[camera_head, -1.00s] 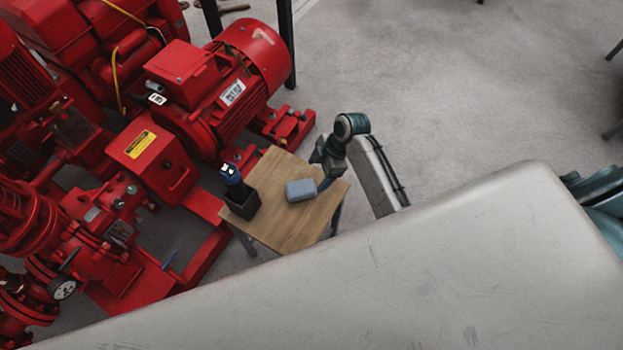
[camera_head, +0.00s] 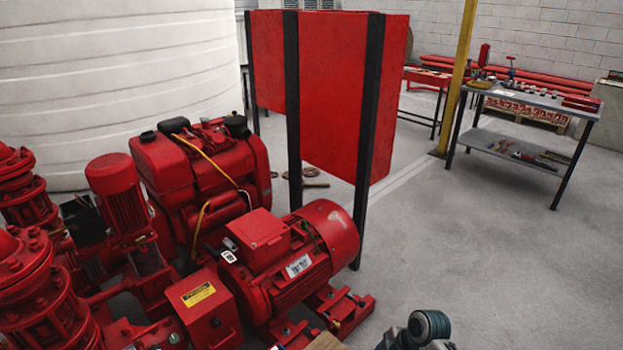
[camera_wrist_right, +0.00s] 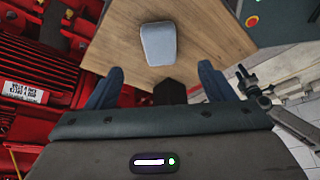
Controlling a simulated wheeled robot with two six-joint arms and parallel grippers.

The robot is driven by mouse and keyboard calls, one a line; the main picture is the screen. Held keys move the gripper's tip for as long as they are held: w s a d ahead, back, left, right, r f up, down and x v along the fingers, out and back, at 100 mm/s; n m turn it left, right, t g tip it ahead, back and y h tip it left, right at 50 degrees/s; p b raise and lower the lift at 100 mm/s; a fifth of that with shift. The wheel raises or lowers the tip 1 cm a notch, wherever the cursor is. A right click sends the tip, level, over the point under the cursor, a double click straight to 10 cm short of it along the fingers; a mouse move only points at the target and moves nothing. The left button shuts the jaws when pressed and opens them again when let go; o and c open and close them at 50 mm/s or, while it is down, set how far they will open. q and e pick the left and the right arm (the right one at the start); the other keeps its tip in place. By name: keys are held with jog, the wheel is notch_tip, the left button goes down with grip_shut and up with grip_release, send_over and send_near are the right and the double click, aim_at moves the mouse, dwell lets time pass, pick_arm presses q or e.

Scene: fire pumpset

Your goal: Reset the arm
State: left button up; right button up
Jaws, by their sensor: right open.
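In the head view only a dark teal joint of my arm (camera_head: 428,327) shows at the bottom edge, and the gripper itself is out of frame. My left gripper is not in view.
The red pump set (camera_head: 280,265) fills the left of the head view. A red panel on black posts (camera_head: 335,85) stands behind it. A grey workbench (camera_head: 530,105) with tools is at the back right, near a yellow post (camera_head: 458,75). The floor at right is clear.

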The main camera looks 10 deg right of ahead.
jog(key=s+d+r+m+t+h, duration=0.1)
jog(key=s+d+r+m+h, duration=0.15)
jog(key=s+m, duration=0.35)
jog(key=s+d+r+m+t+h, duration=0.1)
jog(key=s+r+m, duration=0.25)
jog(key=s, duration=0.55)
jog(key=s+d+r+m+t+h, duration=0.1)
jog(key=s+d+r+m+h, duration=0.1)
jog(key=s+m, duration=0.45)
notch_tip(320, 180, down, 24)
jog(key=d+g, duration=0.1)
jog(key=d, duration=0.1)
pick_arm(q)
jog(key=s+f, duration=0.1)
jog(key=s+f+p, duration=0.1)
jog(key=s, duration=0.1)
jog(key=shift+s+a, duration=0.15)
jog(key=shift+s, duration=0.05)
pick_arm(e)
jog(key=s+f, duration=0.5)
jog(key=f, duration=0.4)
jog(key=s+d+f+g, duration=0.1)
jog(key=s+f, duration=0.5)
jog(key=f, duration=0.4)
jog(key=shift+s+d, duration=0.2)
jog(key=shift+d, duration=0.05)
